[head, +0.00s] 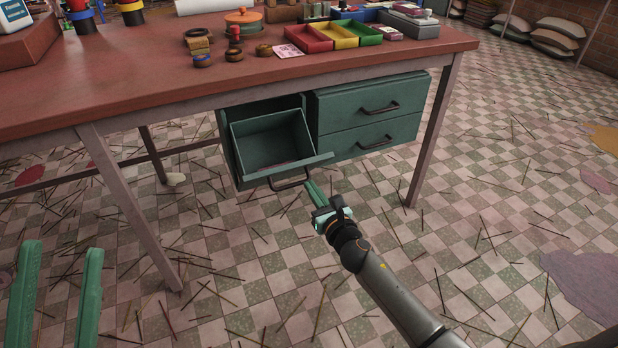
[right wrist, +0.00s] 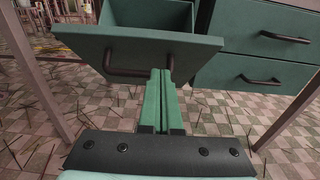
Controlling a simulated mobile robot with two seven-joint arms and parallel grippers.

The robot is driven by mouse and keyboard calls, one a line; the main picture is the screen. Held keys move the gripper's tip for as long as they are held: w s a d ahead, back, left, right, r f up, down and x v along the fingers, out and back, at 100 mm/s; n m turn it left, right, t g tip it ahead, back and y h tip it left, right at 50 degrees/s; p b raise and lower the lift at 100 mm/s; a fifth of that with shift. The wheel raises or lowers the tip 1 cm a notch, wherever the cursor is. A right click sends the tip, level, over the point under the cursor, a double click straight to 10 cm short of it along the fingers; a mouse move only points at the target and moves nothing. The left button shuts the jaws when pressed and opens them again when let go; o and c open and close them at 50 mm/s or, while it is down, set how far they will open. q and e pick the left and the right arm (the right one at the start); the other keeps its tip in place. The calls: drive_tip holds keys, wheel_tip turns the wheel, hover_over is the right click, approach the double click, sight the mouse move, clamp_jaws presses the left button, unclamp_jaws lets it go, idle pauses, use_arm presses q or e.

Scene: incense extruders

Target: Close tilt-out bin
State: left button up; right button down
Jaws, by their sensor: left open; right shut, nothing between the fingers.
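The green tilt-out bin (head: 272,142) hangs under the table, tilted open toward me, and its inside looks empty. Its front panel and dark handle (head: 289,180) face down and forward; the handle also shows in the right wrist view (right wrist: 128,72). My right gripper (head: 313,187) is shut and empty, with its fingertips close to the bin's front, just right of the handle. In the right wrist view the shut fingers (right wrist: 161,80) overlap the panel's lower edge; I cannot tell whether they touch it. My left gripper (head: 58,255) is open and empty at the lower left, away from the bin.
Two closed green drawers (head: 370,101) with dark handles sit right of the bin. The red-brown tabletop (head: 140,70) above carries colored trays (head: 335,36) and small items. Table legs (head: 130,205) stand on both sides. Incense sticks litter the checkered floor.

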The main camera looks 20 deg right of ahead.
sight(303, 166)
drive_tip(key=shift+w+r, duration=1.15)
drive_tip(key=shift+r, duration=0.1)
drive_tip(key=shift+r+p, duration=0.1)
drive_tip(key=shift+p, duration=0.4)
